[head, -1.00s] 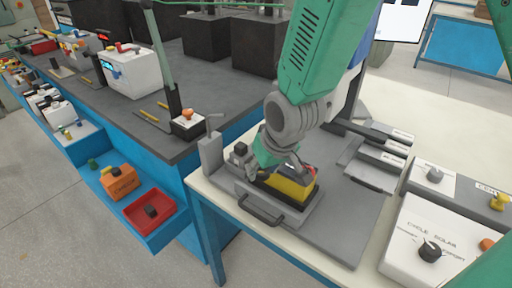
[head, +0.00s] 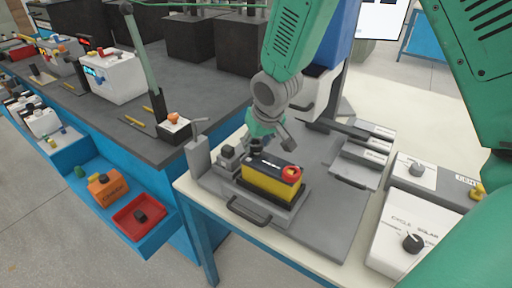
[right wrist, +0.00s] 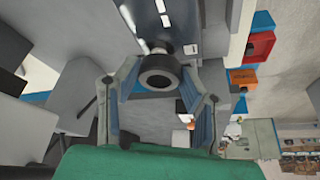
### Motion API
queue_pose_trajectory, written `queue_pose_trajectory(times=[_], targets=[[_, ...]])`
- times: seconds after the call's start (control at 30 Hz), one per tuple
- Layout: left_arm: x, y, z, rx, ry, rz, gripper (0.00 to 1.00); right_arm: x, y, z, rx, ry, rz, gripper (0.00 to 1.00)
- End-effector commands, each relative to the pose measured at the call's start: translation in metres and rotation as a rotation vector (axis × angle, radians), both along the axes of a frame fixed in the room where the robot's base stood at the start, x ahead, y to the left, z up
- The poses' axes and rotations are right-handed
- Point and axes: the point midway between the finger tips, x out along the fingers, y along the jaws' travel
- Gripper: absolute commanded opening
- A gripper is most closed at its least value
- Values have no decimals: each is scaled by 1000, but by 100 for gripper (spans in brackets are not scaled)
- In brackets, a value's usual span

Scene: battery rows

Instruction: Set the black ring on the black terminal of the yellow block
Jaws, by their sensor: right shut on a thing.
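The yellow block (head: 268,181) with its black top sits in a grey holder on the grey plate in the head view. A red ring (head: 291,173) is at the right end of its top. My right gripper (head: 262,146) is just behind and above the block's left end. It is shut on the black ring (right wrist: 158,72), which shows between the two fingers in the right wrist view. In the head view the black ring (head: 257,146) is small and dark under the fingers. My left gripper is not in view.
A grey clamp block (head: 229,157) stands left of the yellow block, and a handle (head: 247,211) is in front. A red tray (head: 139,216) and an orange box (head: 106,187) lie on the blue shelf. A white control box (head: 398,240) is at right.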

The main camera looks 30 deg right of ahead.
Motion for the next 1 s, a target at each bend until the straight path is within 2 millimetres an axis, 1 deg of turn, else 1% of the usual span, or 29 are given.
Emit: queue_pose_trajectory(times=[0.03,0.1,0.13,0.17,0.4,0.43,0.47,0.5,0.83,0.93,1.0], targets=[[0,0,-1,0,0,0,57,0,0,-10,-1,3,1,23],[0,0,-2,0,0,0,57,0,0,-16,0,2,1,23],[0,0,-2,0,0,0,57,0,0,-17,0,1,1,23],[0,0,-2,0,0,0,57,1,0,-17,0,0,1,20],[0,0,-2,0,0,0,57,0,0,-17,0,0,1,20],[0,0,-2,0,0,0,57,0,0,-17,-1,-1,1,43],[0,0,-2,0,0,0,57,0,1,-17,-1,-1,1,53],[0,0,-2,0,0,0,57,0,1,-17,-1,-1,1,57],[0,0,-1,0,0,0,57,0,0,-14,0,-1,1,57],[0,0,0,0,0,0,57,-3,1,-5,1,-2,0,57],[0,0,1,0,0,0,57,-7,1,7,0,-5,0,57]])
